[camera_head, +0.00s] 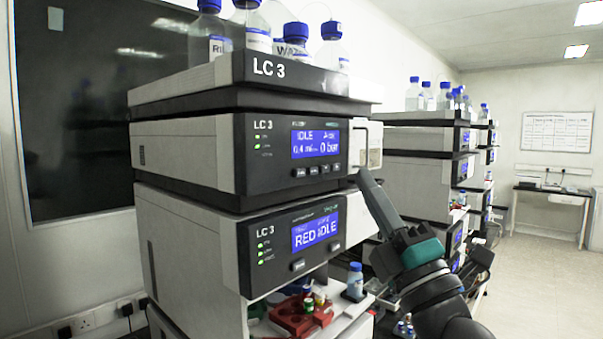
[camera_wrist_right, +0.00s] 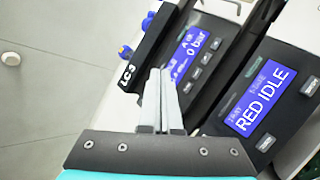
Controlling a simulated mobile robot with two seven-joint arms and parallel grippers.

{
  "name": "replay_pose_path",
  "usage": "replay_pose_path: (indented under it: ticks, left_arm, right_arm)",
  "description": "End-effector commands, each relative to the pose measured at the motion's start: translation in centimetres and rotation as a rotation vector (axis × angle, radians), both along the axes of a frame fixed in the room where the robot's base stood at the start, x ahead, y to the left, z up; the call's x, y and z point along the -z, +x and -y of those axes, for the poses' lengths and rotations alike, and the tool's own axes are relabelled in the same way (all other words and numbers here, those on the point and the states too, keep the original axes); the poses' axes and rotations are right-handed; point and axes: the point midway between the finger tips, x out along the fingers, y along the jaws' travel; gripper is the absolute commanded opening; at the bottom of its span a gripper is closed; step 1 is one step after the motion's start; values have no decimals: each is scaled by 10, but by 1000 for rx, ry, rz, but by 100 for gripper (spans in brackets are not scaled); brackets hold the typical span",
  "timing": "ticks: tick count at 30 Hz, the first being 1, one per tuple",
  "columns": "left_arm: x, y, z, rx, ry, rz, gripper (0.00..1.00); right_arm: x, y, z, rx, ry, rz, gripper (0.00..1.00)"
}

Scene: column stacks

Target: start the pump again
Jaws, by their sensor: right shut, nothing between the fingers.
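The pump (camera_head: 265,152) is the upper LC 3 module in the near stack. Its blue display (camera_head: 316,143) reads IDLE, about 0.4 ml/min and 0 bar, with several small dark buttons (camera_head: 318,170) below it. In the right wrist view, the pump's display (camera_wrist_right: 188,52) is partly hidden behind my fingers. My right gripper (camera_head: 362,176) is shut and empty, its fingertips close to the right edge of the pump's front, right of the buttons. It also shows in the right wrist view (camera_wrist_right: 160,78). I cannot tell whether it touches anything. My left gripper is not in view.
Below the pump, another LC 3 module (camera_head: 258,235) reads RED IDLE. Blue-capped bottles (camera_head: 292,42) stand in the tray on top. A red rack (camera_head: 297,318) with small vials and a bottle (camera_head: 355,282) sit low in front. More stacks (camera_head: 420,170) stand to the right; floor beyond is clear.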

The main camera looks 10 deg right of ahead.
Motion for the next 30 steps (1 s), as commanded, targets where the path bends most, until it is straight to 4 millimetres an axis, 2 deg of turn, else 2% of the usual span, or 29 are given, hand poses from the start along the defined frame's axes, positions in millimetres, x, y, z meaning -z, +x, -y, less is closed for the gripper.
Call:
replay_pose_path:
  ticks: [18, 30]
  left_arm:
    - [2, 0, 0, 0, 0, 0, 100]
    - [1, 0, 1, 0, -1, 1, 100]
  right_arm:
    - [0, 58, -45, -2, 2, -1, 0]
    - [0, 68, -54, -1, 1, 0, 0]
